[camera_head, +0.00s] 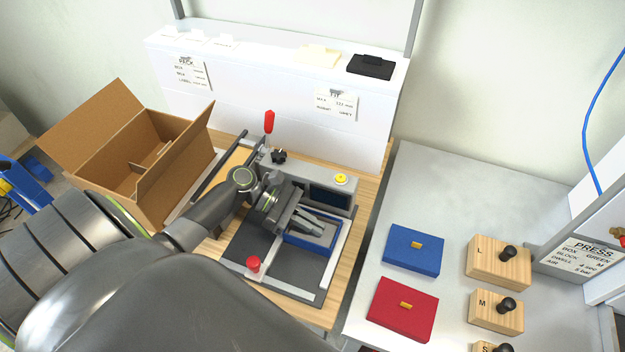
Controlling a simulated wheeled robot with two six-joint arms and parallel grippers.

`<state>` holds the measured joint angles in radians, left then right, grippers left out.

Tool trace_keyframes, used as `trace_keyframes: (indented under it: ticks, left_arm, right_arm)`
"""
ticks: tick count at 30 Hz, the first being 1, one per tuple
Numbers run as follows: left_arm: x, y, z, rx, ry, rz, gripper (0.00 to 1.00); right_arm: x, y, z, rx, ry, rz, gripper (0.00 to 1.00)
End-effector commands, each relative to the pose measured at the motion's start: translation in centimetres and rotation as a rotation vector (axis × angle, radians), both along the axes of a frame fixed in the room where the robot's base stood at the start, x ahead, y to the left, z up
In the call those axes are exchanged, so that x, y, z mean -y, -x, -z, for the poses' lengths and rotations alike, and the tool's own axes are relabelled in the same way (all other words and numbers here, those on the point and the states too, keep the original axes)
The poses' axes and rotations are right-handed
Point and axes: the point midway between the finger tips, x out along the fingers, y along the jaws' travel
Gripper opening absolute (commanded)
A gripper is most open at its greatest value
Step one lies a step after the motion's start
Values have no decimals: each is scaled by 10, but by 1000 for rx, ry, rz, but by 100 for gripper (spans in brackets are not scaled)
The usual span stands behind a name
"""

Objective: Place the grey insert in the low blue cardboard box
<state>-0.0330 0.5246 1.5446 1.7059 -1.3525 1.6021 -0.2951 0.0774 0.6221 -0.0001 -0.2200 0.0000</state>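The low blue cardboard box (299,241) sits in the grey fixture on the wooden bench, its blue rim showing around my gripper. A grey surface that looks like the grey insert (325,238) shows within the box's rim; whether it is fully seated I cannot tell. My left gripper (318,228) reaches in from the left, its fingers over the box and at the grey insert. The gripper hides part of both, and whether its fingers grip the insert is unclear. My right gripper is not in view.
An open brown carton (150,150) stands left of the fixture (250,240). The fixture has a red-handled lever (269,122) and a red knob (253,264). On the grey table at right lie a blue lid (413,250), a red lid (402,309) and lettered wooden blocks (497,262).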

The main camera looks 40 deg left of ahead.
Motion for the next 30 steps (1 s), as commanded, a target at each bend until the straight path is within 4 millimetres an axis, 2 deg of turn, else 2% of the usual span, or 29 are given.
trace_keyframes:
  ticks: [5, 6, 10, 11, 20, 23, 30]
  left_arm:
    - [0, 0, 3, 0, 0, 0, 0]
    - [0, 0, 2, 1, 0, 0, 8]
    - [0, 0, 2, 0, 0, -1, 25]
    - [0, 0, 2, 0, 0, -1, 26]
    - [0, 0, -1, 0, 0, -1, 26]
    - [-8, 2, -2, -1, -4, -1, 26]
    - [-38, 9, -13, -1, -6, -1, 26]
  right_arm:
    - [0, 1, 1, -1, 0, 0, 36]
    - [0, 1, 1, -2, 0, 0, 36]
    - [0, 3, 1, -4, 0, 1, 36]
    - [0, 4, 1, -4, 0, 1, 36]
    - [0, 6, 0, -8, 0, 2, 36]
    - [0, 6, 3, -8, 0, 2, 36]
    - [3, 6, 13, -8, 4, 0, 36]
